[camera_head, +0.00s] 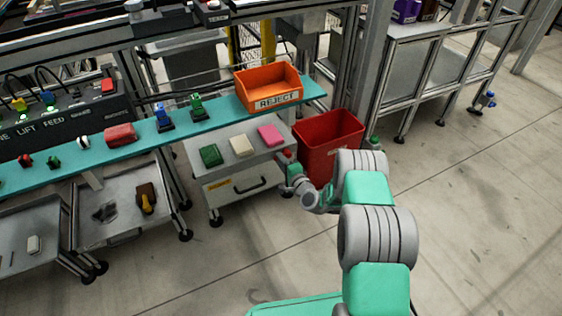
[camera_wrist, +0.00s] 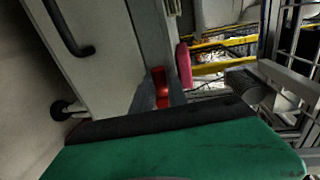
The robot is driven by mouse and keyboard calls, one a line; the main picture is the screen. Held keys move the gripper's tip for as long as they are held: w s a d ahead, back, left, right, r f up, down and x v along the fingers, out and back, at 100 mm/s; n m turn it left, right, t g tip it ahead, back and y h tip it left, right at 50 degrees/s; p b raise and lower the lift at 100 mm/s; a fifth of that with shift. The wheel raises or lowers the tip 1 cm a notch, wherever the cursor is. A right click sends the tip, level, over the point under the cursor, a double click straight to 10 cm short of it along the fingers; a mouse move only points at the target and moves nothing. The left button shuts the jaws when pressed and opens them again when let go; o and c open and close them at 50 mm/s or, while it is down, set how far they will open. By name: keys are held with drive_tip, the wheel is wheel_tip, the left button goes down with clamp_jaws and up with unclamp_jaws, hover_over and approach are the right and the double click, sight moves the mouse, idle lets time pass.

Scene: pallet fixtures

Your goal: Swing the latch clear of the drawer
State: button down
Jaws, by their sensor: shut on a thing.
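The drawer (camera_head: 245,182) is the pale front of a small wheeled cabinet, with a dark bar handle, and it looks closed. In the wrist view the drawer (camera_wrist: 105,70) is seen sideways, with its handle at the upper left. My gripper (camera_head: 289,162) is at the cabinet's upper right corner. In the wrist view my gripper (camera_wrist: 161,95) has its grey fingers on either side of a small red part, which looks like the latch (camera_wrist: 158,76), and is shut on it. The fingers and my green wrist hide part of the latch. I cannot tell the latch's exact angle.
A red bin (camera_head: 330,140) stands right beside my gripper. Green, cream and pink blocks lie on the cabinet top (camera_head: 222,142). A teal shelf (camera_head: 140,137) with an orange reject tray (camera_head: 268,88) runs above and behind. The floor in front is clear.

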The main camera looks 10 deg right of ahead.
drive_tip(key=c, duration=1.3)
unclamp_jaws()
drive_tip(key=p+v, duration=0.2)
drive_tip(key=v, duration=0.6)
